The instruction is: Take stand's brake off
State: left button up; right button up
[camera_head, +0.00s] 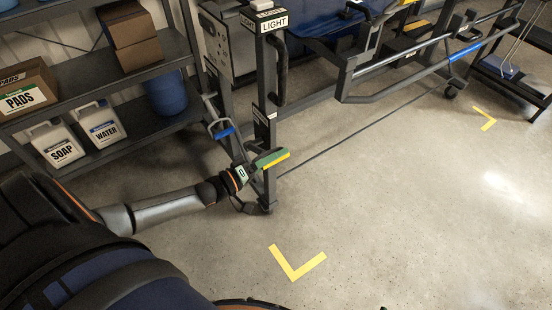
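The dark grey wheeled stand (267,95) stands upright at top centre, with a LIGHT sign (275,22) on top of its post. A green bar with a yellow edge (273,158) sits low at the post; it may be the brake pedal, but I cannot tell for sure. A caster (266,209) shows at the post's foot. My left gripper (242,177) is at the lower post, just left of and below the green bar. Its fingers are too small and partly hidden, so neither its opening nor contact is clear. My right gripper is out of view.
A shelf (95,63) on the left holds a SOAP jug (57,145), a WATER jug (102,124) and boxes. A blue handle (224,133) is left of the post. Yellow floor marks (296,268) lie on clear concrete in front. A dark rack (515,80) is far right.

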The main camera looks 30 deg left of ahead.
pick_arm(q)
jog(key=shift+w+a+r, duration=0.1)
jog(key=shift+a+r, duration=0.15)
jog(key=shift+a, duration=0.1)
jog(key=shift+s+a, duration=0.1)
jog(key=shift+s, duration=0.2)
jog(key=p+v, duration=0.1)
jog(key=v, duration=1.1)
jog(key=shift+d+f+p, duration=0.2)
jog(key=shift+d+p, duration=0.1)
jog(key=shift+p, duration=0.05)
jog(key=shift+d+f, duration=0.1)
jog(key=shift+d, duration=0.05)
